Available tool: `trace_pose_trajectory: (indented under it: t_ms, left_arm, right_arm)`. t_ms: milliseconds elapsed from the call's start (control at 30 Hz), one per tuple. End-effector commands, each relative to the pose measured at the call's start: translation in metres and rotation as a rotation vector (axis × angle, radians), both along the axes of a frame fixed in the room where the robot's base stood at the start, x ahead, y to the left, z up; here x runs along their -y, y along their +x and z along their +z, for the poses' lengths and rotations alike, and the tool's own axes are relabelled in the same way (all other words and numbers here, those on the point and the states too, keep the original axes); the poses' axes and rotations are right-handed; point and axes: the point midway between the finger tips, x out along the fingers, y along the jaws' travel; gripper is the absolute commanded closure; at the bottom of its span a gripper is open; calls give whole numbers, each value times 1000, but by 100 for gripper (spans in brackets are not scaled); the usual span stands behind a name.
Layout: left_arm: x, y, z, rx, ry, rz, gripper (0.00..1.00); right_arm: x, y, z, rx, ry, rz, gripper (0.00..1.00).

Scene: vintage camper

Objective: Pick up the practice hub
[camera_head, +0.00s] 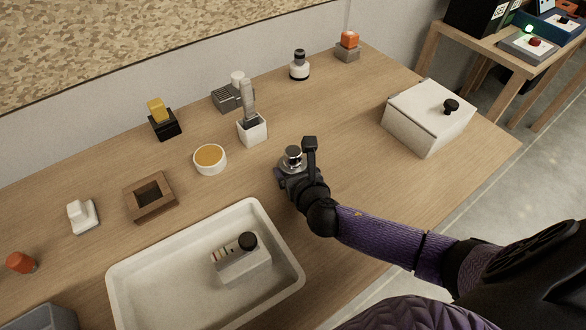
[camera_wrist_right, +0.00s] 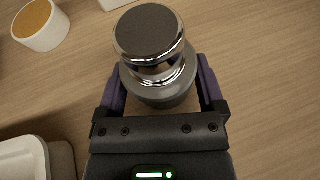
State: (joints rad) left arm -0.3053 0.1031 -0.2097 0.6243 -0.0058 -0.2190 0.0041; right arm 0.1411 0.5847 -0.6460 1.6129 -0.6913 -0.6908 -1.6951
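A shiny metal hub-like piece with a round flat cap and a wider grey base, which I take to be the practice hub (camera_head: 292,155), stands on the wooden counter right of the white tray. In the right wrist view the hub (camera_wrist_right: 152,45) sits upright between the two fingers. My right gripper (camera_head: 296,172) is low at the counter, its fingers spread to either side of the hub's base. The fingers look open, with little room beside the base; any contact is hard to see. My left gripper is out of view.
A white tray (camera_head: 125,270) holding a grey block with a black knob lies left of my right arm. A white cup (camera_head: 210,160), a white holder (camera_head: 252,130) and a wooden frame (camera_head: 150,198) stand behind. A lidded white box (camera_head: 410,125) stands right; the counter between is clear.

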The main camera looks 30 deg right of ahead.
Motion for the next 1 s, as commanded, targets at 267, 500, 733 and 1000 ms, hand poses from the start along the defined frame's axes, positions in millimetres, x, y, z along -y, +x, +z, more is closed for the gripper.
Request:
trace_pose_trajectory:
  t_ms: [267, 500, 733, 1000]
  left_arm:
    - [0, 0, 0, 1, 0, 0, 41]
    - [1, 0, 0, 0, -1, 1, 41]
    - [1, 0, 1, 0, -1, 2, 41]
    - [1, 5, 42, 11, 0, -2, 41]
  right_arm:
    - [0, 0, 0, 0, 0, 0, 74]
    - [0, 0, 0, 0, 0, 0, 100]
    - [0, 0, 2, 2, 0, 0, 100]
    - [0, 1, 66, 8, -1, 1, 100]
